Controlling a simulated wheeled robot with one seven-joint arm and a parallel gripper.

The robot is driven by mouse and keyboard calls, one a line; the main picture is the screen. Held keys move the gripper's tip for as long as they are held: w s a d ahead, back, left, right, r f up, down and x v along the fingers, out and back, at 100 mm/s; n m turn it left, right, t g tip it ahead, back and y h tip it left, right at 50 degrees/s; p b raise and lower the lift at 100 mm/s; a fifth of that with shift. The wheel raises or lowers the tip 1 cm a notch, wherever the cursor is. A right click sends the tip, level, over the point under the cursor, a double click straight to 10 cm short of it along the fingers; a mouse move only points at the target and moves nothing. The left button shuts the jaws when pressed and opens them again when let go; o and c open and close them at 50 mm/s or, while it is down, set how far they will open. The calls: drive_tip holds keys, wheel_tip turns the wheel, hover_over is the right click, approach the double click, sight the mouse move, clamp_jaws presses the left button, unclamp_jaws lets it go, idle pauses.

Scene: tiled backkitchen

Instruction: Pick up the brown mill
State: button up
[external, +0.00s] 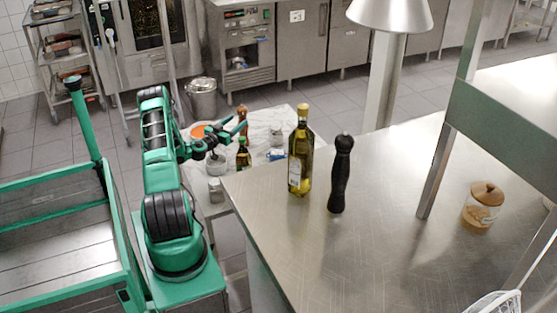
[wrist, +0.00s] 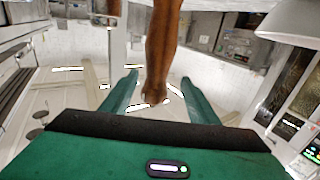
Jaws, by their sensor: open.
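The brown mill (external: 243,115) stands on the low marble-topped table (external: 270,121), just beyond my gripper (external: 240,129) in the external view. In the wrist view the brown mill (wrist: 162,45) runs down from the top edge, and its rounded end lies in the gap between my gripper's two green fingers (wrist: 160,78). The fingers are spread, with visible space on both sides of the mill. I cannot tell exactly how deep the mill sits between them. The mill's other end is cut off in the wrist view, and its lower part is partly hidden externally.
A small dark bottle (external: 243,155) stands close below my gripper, near a glass jar (external: 216,164). A bowl with orange contents (external: 198,131) is to the left. An oil bottle (external: 300,152) and a black mill (external: 341,175) stand on the nearer steel counter (external: 400,260).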

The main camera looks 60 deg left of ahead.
sight(240, 120)
drive_tip(key=x, duration=0.3)
drive_tip(key=shift+w+d, duration=0.1)
drive_tip(key=shift+w, duration=0.35)
drive_tip(key=shift+w+a, duration=0.4)
drive_tip(key=shift+w, duration=0.15)
drive_tip(key=shift+c, duration=0.3)
clamp_jaws()
